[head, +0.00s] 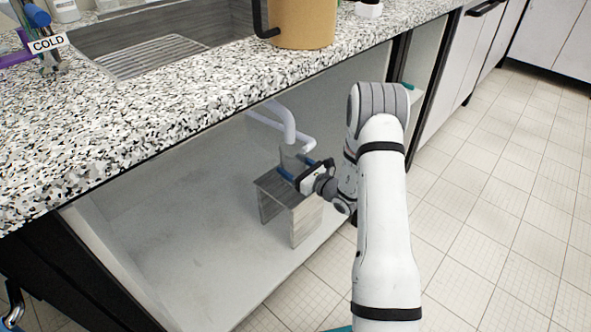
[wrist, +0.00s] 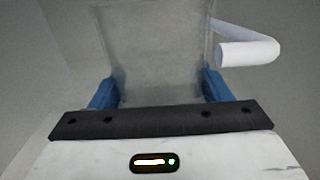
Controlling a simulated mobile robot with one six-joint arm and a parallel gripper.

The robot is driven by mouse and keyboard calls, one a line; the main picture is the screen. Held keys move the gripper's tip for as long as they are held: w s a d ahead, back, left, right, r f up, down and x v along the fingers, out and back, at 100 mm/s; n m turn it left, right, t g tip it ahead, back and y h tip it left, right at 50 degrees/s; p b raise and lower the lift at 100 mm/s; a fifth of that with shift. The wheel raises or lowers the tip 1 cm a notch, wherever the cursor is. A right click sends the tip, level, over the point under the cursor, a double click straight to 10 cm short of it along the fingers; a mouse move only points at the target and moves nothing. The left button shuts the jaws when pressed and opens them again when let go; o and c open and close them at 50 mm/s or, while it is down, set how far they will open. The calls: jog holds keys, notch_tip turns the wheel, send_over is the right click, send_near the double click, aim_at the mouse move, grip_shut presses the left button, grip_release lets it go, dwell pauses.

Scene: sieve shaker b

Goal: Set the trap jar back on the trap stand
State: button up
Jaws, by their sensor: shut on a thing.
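The trap jar (wrist: 155,50) is a clear, greyish vessel between the two blue fingers in the wrist view. In the head view the jar (head: 290,158) shows faintly under the end of the drain pipe. My gripper (head: 302,170) is shut on it, and its fingers show at both sides of the jar in the wrist view (wrist: 160,90). The trap stand (head: 306,220) is a grey wood-grained bench on the cabinet floor. The jar is at or just above the stand's top; I cannot tell whether it touches.
A white drain pipe (head: 287,125) hangs over the stand; its open end (wrist: 250,53) is right of the jar in the wrist view. The speckled counter (head: 200,85) overhangs the cabinet. The cabinet floor (head: 190,240) left of the stand is clear.

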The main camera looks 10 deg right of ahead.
jog(key=shift+x, duration=1.05)
jog(key=shift+s+d+f+b, duration=0.15)
jog(key=shift+f+b, duration=0.4)
jog(key=shift+f, duration=0.2)
jog(key=shift+f, duration=0.1)
jog(key=o, duration=1.2)
jog(key=shift+c, duration=0.2)
